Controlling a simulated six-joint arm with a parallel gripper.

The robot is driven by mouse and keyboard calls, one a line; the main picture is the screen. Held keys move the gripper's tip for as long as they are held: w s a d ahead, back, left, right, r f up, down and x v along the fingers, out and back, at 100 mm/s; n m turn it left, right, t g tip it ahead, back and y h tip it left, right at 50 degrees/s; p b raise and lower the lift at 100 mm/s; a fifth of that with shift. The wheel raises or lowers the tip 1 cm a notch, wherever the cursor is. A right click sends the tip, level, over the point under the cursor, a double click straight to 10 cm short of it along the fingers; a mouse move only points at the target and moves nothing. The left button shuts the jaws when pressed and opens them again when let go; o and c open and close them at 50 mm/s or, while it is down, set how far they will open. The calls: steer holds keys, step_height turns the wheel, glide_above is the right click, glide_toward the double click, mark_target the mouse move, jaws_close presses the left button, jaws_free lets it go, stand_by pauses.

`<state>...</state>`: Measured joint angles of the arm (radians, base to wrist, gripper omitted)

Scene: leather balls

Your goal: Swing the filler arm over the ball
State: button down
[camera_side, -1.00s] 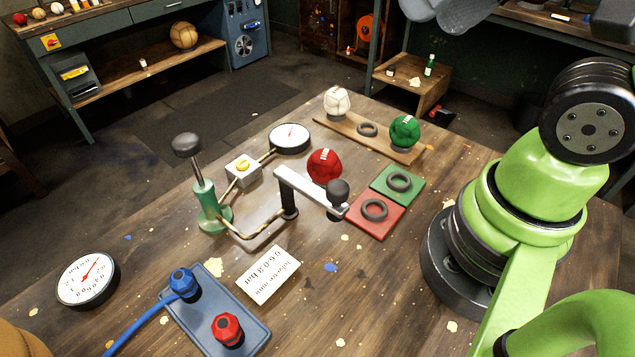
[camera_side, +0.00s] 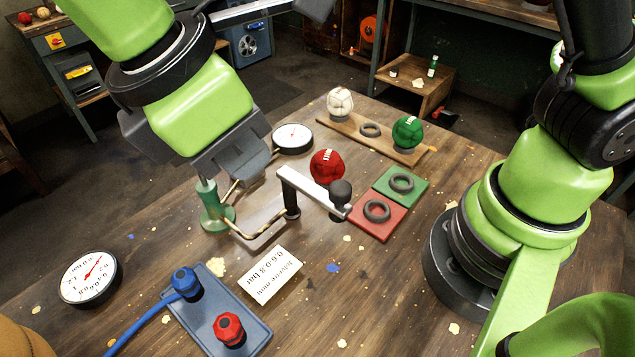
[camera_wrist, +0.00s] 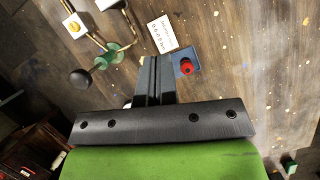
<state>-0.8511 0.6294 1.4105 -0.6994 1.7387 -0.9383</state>
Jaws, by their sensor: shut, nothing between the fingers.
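The filler arm (camera_side: 312,190) is a pale bar on a dark post, with a black knob (camera_side: 340,191) at its right end. The red ball (camera_side: 327,165) with white lacing sits just behind the bar; its lower part is hidden by it. The knob end is to the front right of the ball. In the wrist view, the closed fingers (camera_wrist: 155,75) point toward the white label (camera_wrist: 162,33); the ball is not seen there.
A white ball (camera_side: 340,102) and a green ball (camera_side: 408,131) stand on a wooden rack behind. Green and red pads (camera_side: 370,228) with rings lie right of the knob. A gauge (camera_side: 90,278) and a blue tray (camera_side: 250,318) with valves are in front. The black pump knob (camera_wrist: 80,78) rises near my gripper.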

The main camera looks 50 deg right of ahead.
glide_toward(331, 201)
step_height(331, 201, down, 5)
steer(key=a, duration=0.2)
steer(key=shift+s+d+f, duration=0.1)
steer(key=shift+s+d, duration=0.05)
steer(key=shift+d, duration=0.7)
steer(key=shift+s+d+f, duration=0.1)
steer(key=shift+d+f, duration=0.05)
steer(key=shift+d, duration=0.75)
steer(key=shift+s+d+n+t, duration=0.1)
steer(key=shift+d+n+t, duration=0.2)
steer(key=shift+n, duration=0.5)
